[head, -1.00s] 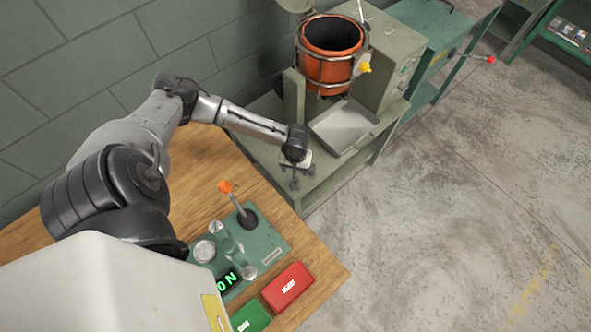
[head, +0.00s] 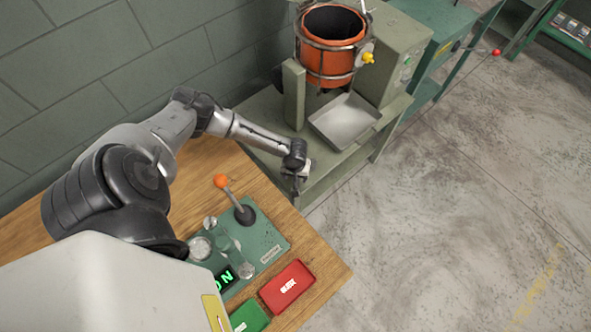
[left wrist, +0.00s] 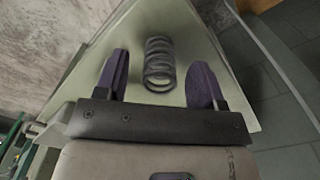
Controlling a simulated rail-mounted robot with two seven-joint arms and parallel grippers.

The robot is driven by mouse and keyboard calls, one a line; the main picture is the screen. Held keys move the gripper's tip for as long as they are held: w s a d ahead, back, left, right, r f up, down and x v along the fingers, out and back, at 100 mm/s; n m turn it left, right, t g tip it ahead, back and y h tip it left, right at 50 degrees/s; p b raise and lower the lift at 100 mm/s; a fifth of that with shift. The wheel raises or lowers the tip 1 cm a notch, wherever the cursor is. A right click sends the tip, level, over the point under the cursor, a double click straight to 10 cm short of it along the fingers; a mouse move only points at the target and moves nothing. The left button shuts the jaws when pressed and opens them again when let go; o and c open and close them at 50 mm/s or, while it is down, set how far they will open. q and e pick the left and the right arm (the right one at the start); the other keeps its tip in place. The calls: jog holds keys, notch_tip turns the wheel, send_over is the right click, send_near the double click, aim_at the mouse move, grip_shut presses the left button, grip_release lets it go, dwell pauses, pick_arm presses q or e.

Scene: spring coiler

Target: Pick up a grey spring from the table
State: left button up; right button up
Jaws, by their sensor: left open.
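A grey coil spring (left wrist: 158,65) lies on a pale green surface (left wrist: 200,48) in the left wrist view. My left gripper (left wrist: 160,80) is open, with one purple-grey finger on each side of the spring and gaps between. I cannot tell how high the fingers are above the surface. In the head view my left gripper (head: 298,184) is over the near end of the grey-green machine table (head: 262,137). The spring cannot be made out there. My right gripper is not in view.
An orange drum (head: 330,65) in a metal frame and a grey tray (head: 344,121) stand behind the gripper. A wooden table (head: 315,252) in front holds a green control panel (head: 270,235) with an orange-knobbed lever, a red tray (head: 287,286) and a green tray (head: 250,318). Floor is clear at right.

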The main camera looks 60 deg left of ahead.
pick_arm(q)
jog(key=shift+f, duration=1.35)
jog(key=c, duration=1)
